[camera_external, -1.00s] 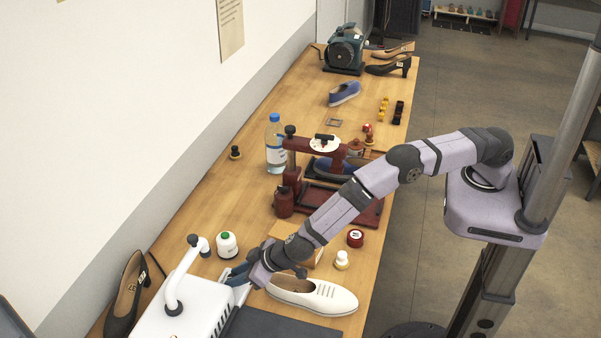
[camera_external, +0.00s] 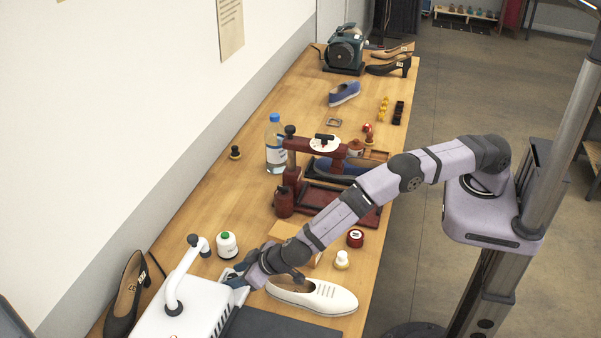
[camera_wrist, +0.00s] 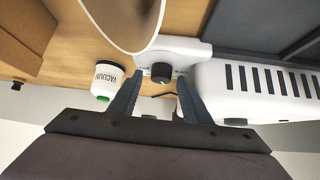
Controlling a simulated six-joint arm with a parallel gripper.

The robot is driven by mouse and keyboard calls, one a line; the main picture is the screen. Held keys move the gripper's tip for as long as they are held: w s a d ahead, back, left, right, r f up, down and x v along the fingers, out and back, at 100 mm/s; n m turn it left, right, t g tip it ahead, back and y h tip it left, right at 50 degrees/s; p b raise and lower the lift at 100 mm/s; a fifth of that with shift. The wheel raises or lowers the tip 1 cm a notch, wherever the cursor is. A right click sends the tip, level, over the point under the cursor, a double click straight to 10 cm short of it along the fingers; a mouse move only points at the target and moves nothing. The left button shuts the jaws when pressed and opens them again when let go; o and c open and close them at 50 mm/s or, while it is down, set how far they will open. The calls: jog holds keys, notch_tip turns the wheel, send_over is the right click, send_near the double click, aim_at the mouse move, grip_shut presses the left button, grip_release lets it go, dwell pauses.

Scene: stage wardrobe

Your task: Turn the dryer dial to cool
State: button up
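The white dryer (camera_external: 195,312) with a bent white pipe stands at the near left of the bench. The wrist view shows its vented white body (camera_wrist: 235,85) and a small black dial (camera_wrist: 161,72) on a white housing. Small lettering flanks the dial, too small to read surely. The dial's setting cannot be told. My gripper (camera_wrist: 160,78) is open, with one dark finger on each side of the dial and gaps between. Contact is not visible. In the external view my gripper (camera_external: 236,278) is at the dryer's right end, where the dial is hidden.
A cream shoe (camera_external: 312,296) lies just below my wrist. A white jar with green top (camera_external: 227,245) stands close by, marked VACUUM in the wrist view. A cardboard box (camera_external: 288,232), a black heeled shoe (camera_external: 125,295) and a dark mat (camera_external: 270,324) are near.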

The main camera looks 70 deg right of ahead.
jog(key=shift+s+r+n+y+p, duration=0.1)
jog(key=shift+n+y+p, duration=0.25)
jog(key=shift+p, duration=0.9)
jog(key=shift+d+r+n+y+p, duration=0.15)
jog(key=shift+n+y+p, duration=0.2)
jog(key=shift+n+p, duration=0.5)
jog(key=shift+d+f+n+y+p, duration=0.1)
jog(key=shift+f+n+y+p, duration=0.15)
jog(key=shift+n+y+p, duration=0.55)
jog(key=shift+f+n+y, duration=0.2)
jog(key=shift+n+y, duration=0.1)
jog(key=b, duration=0.2)
jog(key=n+y+b, duration=0.1)
jog(key=b, duration=0.1)
jog(key=shift+d+f+g, duration=0.1)
jog(key=shift+f+g, duration=0.15)
jog(key=shift+g, duration=0.15)
jog(key=shift+n+b, duration=0.3)
jog(key=shift+b, duration=0.3)
jog(key=b, duration=0.2)
jog(key=shift+r+n+y+b, duration=0.15)
jog(key=shift+n+y+b, duration=0.15)
jog(key=shift+b, duration=0.05)
jog(key=n+g+y+b, duration=0.1)
jog(key=b, duration=0.5)
jog(key=n+b, duration=0.2)
jog(key=b, duration=0.5)
jog(key=shift+w+d+g+y, duration=0.2)
jog(key=shift+w+g+y, duration=0.1)
jog(key=shift+g+y, duration=0.1)
